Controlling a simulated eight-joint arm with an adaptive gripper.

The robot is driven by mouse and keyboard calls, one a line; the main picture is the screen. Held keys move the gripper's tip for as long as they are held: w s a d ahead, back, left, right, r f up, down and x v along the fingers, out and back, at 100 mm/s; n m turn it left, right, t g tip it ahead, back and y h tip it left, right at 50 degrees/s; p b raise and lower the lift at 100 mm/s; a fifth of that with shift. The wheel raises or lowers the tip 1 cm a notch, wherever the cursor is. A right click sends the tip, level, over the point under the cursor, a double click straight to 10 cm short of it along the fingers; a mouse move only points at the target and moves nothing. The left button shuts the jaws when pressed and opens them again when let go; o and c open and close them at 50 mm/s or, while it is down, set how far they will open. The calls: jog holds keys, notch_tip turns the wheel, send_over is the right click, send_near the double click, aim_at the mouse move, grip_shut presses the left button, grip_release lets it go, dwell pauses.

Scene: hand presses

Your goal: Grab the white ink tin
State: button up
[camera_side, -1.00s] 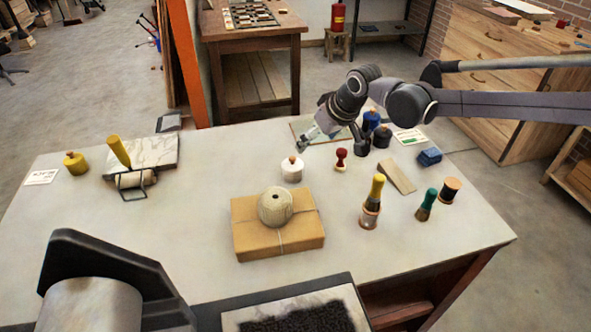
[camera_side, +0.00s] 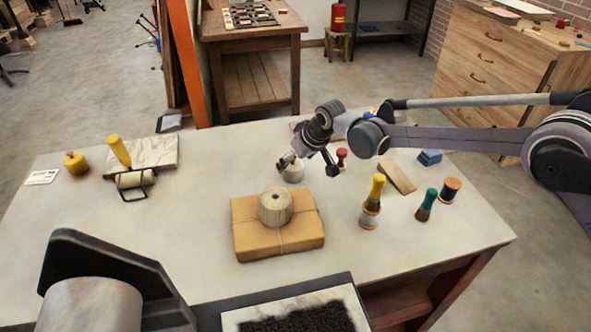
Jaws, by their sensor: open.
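The white ink tin (camera_side: 293,174) stands upright on the grey table behind the brown parcel. Its knob and part of its top are hidden by my gripper. My gripper (camera_side: 308,168) is open and reaches down over the tin. One finger is at the tin's upper left and the other is to its right, near the red-handled stamp. I cannot tell whether a finger touches the tin.
The red stamp (camera_side: 342,157) stands just right of the tin. The brown parcel (camera_side: 262,237) with a twine ball (camera_side: 276,207) lies in front. The table's left middle is clear.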

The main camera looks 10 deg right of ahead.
aim_at(294, 163)
jog(key=shift+x, duration=1.75)
jog(key=shift+s, duration=0.1)
jog(key=c, duration=1.5)
jog(key=shift+o, duration=0.2)
jog(key=shift+r, duration=0.1)
